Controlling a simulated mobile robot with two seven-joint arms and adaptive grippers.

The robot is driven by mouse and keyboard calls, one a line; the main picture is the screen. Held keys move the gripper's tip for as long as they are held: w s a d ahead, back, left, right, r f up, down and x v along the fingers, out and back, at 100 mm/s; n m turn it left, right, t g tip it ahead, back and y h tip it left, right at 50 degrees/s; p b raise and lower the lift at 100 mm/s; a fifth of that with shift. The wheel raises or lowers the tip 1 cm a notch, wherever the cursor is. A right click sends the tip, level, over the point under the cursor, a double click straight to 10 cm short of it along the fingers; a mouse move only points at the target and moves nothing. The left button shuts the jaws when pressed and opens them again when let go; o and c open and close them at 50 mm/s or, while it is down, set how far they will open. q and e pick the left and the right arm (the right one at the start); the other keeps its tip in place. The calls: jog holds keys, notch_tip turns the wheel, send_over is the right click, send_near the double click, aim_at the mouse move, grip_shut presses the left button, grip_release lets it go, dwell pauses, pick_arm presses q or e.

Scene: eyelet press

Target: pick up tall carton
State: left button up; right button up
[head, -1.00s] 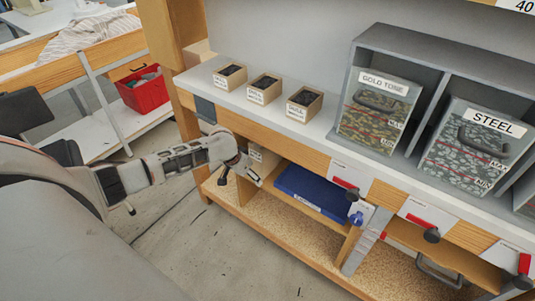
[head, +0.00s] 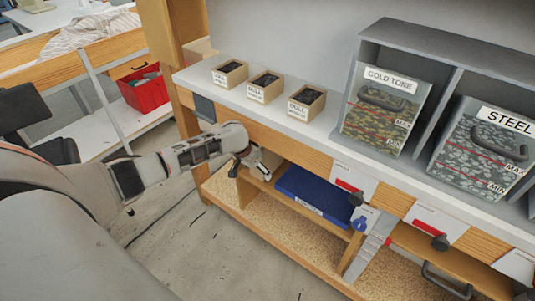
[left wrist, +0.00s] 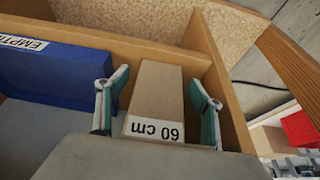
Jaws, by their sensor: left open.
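A tan carton (left wrist: 158,92) labelled "60 cm" stands in a wooden shelf compartment in the left wrist view. My left gripper (left wrist: 159,80) is open, with one teal-tipped finger on each side of the carton. Small gaps show between the fingers and its sides. In the head view my left gripper (head: 257,167) reaches into the left compartment under the worktop and hides most of the carton there. My right gripper is in neither view.
Three small labelled boxes stand on the worktop (head: 225,92) above. Grey bins marked gold tone (head: 382,105) and steel (head: 478,150) stand farther right.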

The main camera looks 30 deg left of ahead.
pick_arm(q)
jog(key=shift+f, duration=0.3)
dwell(0.4)
jog(key=c, duration=1.5)
